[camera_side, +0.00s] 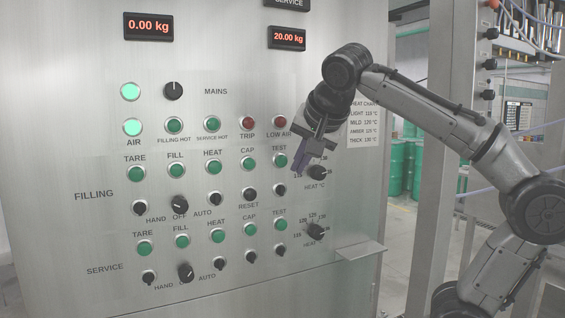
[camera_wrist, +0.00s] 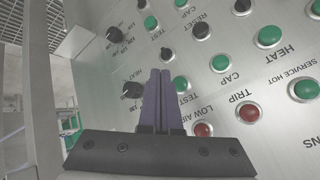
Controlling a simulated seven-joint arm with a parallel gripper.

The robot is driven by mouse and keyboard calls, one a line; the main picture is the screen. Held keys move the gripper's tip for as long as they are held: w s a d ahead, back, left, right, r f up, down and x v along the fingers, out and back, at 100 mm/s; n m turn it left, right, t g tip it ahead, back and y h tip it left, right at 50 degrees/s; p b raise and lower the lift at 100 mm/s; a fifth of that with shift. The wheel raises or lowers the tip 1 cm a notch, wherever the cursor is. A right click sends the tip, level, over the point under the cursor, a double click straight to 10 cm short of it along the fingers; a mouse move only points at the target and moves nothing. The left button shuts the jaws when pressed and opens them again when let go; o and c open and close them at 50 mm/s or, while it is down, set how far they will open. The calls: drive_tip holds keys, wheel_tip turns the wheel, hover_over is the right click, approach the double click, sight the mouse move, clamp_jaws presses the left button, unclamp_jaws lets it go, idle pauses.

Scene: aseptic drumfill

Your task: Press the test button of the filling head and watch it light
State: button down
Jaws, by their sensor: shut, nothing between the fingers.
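The filling row's TEST button (camera_side: 280,160) is a green round button in a metal ring, at the right of its row. It also shows in the wrist view (camera_wrist: 180,84), just right of my fingertips. It is dull green, unlike the bright lamps. My gripper (camera_side: 297,172) is shut and empty, with purple fingers pointing at the panel between this button and the filling HEAT °C knob (camera_side: 316,172). In the wrist view my shut fingers (camera_wrist: 160,72) partly overlap the panel beside the button. I cannot tell how far the tips are from the panel.
The CAP button (camera_side: 248,163) is left of TEST, and the red LOW AIR lamp (camera_side: 280,123) is above it. A black knob (camera_side: 279,191) is below. Two bright mint lamps (camera_side: 131,92) glow at upper left. A small shelf (camera_side: 360,251) juts out at lower right.

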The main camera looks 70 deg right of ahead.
sight(284, 165)
drive_tip(key=shift+w+d, duration=1.15)
drive_tip(key=shift+d, duration=0.05)
drive_tip(key=shift+w+d, duration=0.1)
idle(1.3)
drive_tip(key=shift+w+d, duration=0.2)
drive_tip(key=shift+w+d, duration=0.55)
drive_tip(key=shift+w, duration=0.05)
idle(1.6)
drive_tip(key=shift+a, duration=0.1)
drive_tip(key=shift+s+a, duration=2.5)
drive_tip(key=shift+s, duration=0.1)
